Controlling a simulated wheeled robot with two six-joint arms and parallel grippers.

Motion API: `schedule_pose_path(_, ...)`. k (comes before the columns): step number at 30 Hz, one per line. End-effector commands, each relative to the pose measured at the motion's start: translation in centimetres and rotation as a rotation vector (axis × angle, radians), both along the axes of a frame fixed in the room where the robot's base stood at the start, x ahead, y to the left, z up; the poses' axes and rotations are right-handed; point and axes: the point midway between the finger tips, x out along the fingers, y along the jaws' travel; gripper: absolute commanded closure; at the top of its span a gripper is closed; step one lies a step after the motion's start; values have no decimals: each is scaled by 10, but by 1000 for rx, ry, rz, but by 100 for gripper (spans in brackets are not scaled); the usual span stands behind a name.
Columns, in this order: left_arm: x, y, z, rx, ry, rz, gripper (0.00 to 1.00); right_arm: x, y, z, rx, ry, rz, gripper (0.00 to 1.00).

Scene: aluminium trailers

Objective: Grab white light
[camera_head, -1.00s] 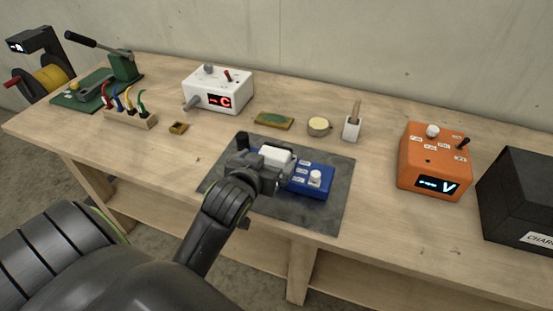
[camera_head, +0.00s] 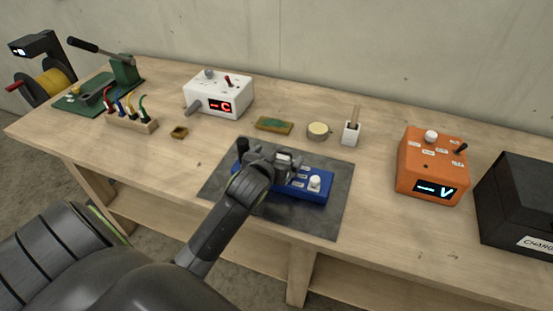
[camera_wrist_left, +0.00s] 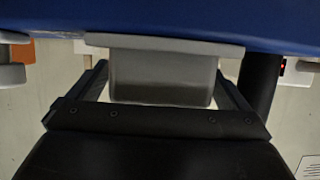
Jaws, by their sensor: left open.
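A blue box (camera_head: 312,186) with a white knob and small white labels lies on the dark mat. The white light (camera_head: 284,157) is a small block at the box's top, mostly hidden behind my left gripper (camera_head: 272,164). In the left wrist view the light (camera_wrist_left: 160,76) looks like a pale grey block against the blue box (camera_wrist_left: 160,20). The left gripper's fingers (camera_wrist_left: 160,85) stand open, one on each side of the block, with small gaps visible. My right gripper is not in view.
The dark mat (camera_head: 305,220) lies on the wooden bench (camera_head: 150,165). Behind are a white device (camera_head: 218,95), a round tin (camera_head: 318,131) and a brush holder (camera_head: 351,133). An orange device (camera_head: 432,165) and a black box (camera_head: 520,200) stand at right.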

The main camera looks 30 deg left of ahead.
Motion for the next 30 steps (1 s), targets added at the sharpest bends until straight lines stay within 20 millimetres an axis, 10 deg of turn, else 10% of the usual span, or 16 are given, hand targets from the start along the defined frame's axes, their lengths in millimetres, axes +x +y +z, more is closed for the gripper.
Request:
schedule_pose_path(4, 0, 0, 0, 0, 0, 0, 4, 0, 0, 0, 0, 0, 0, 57)
schedule_pose_path(17, 0, 0, 0, 0, -1, 0, 57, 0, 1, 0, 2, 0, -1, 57)
schedule_pose_path(30, 1, 0, 38, 2, -7, -1, 58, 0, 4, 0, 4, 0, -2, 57)
